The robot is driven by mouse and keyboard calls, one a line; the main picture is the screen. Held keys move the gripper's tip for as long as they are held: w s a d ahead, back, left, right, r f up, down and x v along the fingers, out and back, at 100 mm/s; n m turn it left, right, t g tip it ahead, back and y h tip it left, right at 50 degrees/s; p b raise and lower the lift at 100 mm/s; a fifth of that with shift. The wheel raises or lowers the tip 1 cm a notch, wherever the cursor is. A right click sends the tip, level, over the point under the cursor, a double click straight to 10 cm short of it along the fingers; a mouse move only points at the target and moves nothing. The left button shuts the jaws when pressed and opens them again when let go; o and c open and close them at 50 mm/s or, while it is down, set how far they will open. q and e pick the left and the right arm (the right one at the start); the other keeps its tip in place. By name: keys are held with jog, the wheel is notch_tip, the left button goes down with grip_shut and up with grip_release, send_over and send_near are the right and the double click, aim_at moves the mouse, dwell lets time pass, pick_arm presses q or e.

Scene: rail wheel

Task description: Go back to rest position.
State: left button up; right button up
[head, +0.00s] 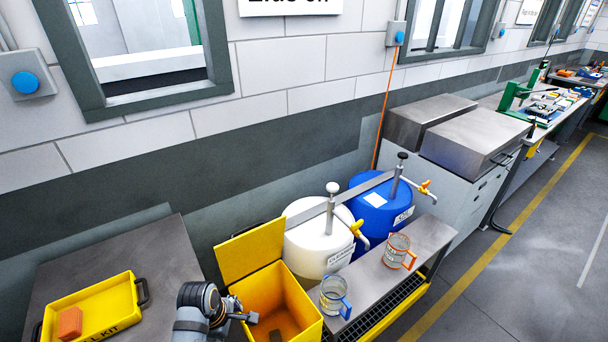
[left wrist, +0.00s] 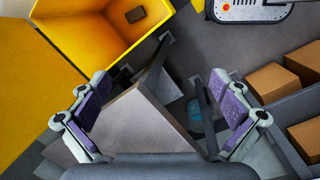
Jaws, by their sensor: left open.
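My left gripper (head: 250,318) is at the bottom of the head view, beside the open yellow bin (head: 240,260). Its far part is cut off by the frame's lower edge. In the left wrist view the two purple-padded fingers of the left gripper (left wrist: 162,80) stand wide apart, with nothing held between them. The yellow bin (left wrist: 75,30) shows at the upper left of that view, with a small dark object (left wrist: 134,15) inside it. My right gripper is in neither view.
A white drum (head: 300,245) and a blue drum (head: 375,212) stand behind a bench with two clear jugs, one blue-handled (head: 332,295), one orange-handled (head: 397,250). A yellow kit tray (head: 95,310) lies on the left table. Brown boxes (left wrist: 272,82) sit at the wrist view's right.

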pick_arm(q)
jog(key=s+a+r+m+t+y, duration=0.1)
jog(key=s+a+r+m, duration=0.3)
jog(key=m, duration=0.5)
jog(key=s+a+r+m+t+y, duration=0.1)
jog(key=s+a+r+m, duration=0.15)
jog(key=s+m, duration=0.55)
notch_tip(320, 180, down, 34)
jog(key=s+a+m+g+b, duration=0.1)
jog(key=a+b, duration=0.1)
jog(key=b, duration=0.6)
jog(key=s+f+g+b, duration=0.1)
jog(key=s+f+b, duration=0.4)
jog(key=s+f, duration=1.3)
notch_tip(320, 180, down, 3)
jog(key=shift+s+a+f, duration=0.2)
jog(key=shift+s+a, duration=0.1)
jog(key=shift+a, duration=0.15)
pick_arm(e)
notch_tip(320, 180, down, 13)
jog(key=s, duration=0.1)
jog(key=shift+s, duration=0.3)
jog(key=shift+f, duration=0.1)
